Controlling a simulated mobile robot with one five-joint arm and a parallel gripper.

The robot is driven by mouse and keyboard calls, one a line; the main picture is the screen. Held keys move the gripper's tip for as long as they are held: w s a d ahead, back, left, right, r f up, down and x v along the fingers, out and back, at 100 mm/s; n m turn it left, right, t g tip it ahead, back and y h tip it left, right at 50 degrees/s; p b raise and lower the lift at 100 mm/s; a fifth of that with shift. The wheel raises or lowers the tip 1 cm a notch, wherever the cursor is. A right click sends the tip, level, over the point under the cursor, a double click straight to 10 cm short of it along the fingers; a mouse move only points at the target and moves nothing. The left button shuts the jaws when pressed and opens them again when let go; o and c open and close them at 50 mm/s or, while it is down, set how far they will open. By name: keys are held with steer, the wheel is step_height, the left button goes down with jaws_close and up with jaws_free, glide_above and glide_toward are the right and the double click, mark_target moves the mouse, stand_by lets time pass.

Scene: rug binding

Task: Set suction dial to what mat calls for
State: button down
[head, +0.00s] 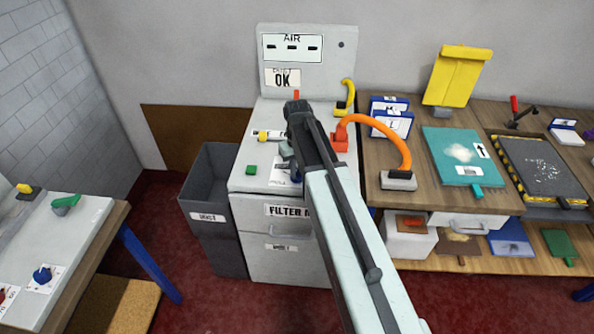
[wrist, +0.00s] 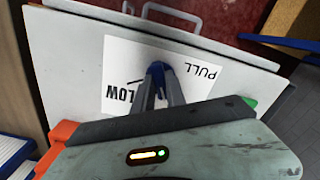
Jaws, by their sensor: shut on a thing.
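A blue dial (wrist: 155,69) stands on a white label (wrist: 118,60) on the grey cabinet top in the wrist view. The label reads "PULL" and "LOW", upside down; the fingers cover its middle. My gripper (wrist: 160,80) is shut on the dial, which is largely hidden between the fingers. The dial's exact setting cannot be told. In the head view my gripper (head: 286,158) is at the cabinet top, partly behind my arm. A teal mat (head: 448,143) with a pale patch and a black arrow tag lies on the bench at right.
A green button (head: 251,169) and a yellow-ended knob (head: 264,135) are left of my gripper. An orange hose (head: 390,135) arches at right. A dark mat (head: 535,160) with yellow edging lies beyond the teal mat. A grey bin (head: 208,211) stands left of the cabinet.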

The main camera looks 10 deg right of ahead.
mark_target(298, 172)
steer(key=n, duration=0.6)
steer(key=shift+n, duration=0.3)
stand_by(0.4)
steer(key=c, duration=1.4)
jaws_free()
steer(key=shift+o, duration=0.2)
steer(key=shift+r, duration=0.1)
step_height(298, 172, up, 8)
steer(key=p, duration=0.8)
steer(key=shift+f, duration=0.2)
